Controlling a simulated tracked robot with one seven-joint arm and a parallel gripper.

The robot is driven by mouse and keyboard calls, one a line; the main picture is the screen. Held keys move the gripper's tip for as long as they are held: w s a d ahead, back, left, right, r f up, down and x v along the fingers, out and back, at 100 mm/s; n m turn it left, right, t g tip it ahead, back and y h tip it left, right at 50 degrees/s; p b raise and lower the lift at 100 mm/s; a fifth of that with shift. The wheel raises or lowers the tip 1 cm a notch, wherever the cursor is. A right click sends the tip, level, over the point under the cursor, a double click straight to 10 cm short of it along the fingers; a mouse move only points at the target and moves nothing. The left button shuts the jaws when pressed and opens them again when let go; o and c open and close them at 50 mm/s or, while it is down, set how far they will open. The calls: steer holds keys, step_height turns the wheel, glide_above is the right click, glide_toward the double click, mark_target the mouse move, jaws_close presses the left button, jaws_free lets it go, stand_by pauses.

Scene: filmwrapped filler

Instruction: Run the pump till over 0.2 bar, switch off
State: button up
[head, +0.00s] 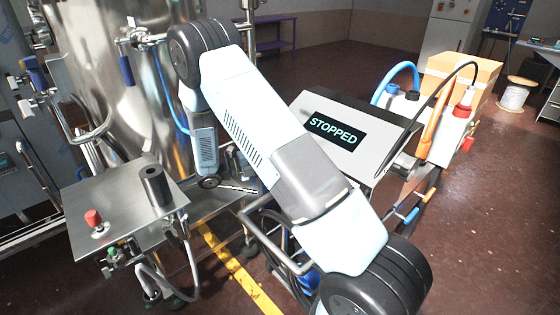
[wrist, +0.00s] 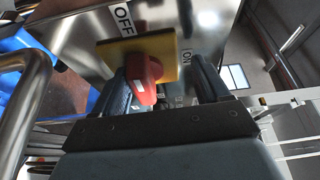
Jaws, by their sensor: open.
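The pump unit's sloped metal panel (head: 378,125) has a dark display (head: 335,124) reading "STOPPED" in the head view. The switch and my gripper's fingers cannot be made out in the head view. No pressure reading is legible.
A shiny steel tank (head: 120,85) stands at the left, behind a small metal table (head: 115,205) with a red knob (head: 93,218) and a black cylinder (head: 156,186). A metal tube (wrist: 22,100) is close at left in the wrist view. Hoses and a cardboard box (head: 470,68) are at right.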

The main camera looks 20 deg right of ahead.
steer(key=o, duration=0.5)
steer(key=shift+s+r, duration=0.4)
steer(key=shift+r, duration=0.25)
steer(key=shift+s+r, duration=0.35)
steer(key=shift+r, duration=0.25)
steer(key=shift+c, duration=0.2)
steer(key=s+r, duration=0.4)
steer(key=shift+d+r, duration=0.1)
steer(key=s+r, duration=0.1)
steer(key=s, duration=0.1)
steer(key=s+r, duration=0.1)
steer(key=s, duration=0.1)
steer(key=s+r, duration=0.1)
steer(key=s, duration=0.1)
steer(key=shift+s, duration=0.3)
steer(key=c, duration=0.5)
steer(key=shift+o, duration=0.2)
steer(key=shift+s+r, duration=0.3)
steer(key=shift+s, duration=0.65)
steer(key=shift+r, duration=0.1)
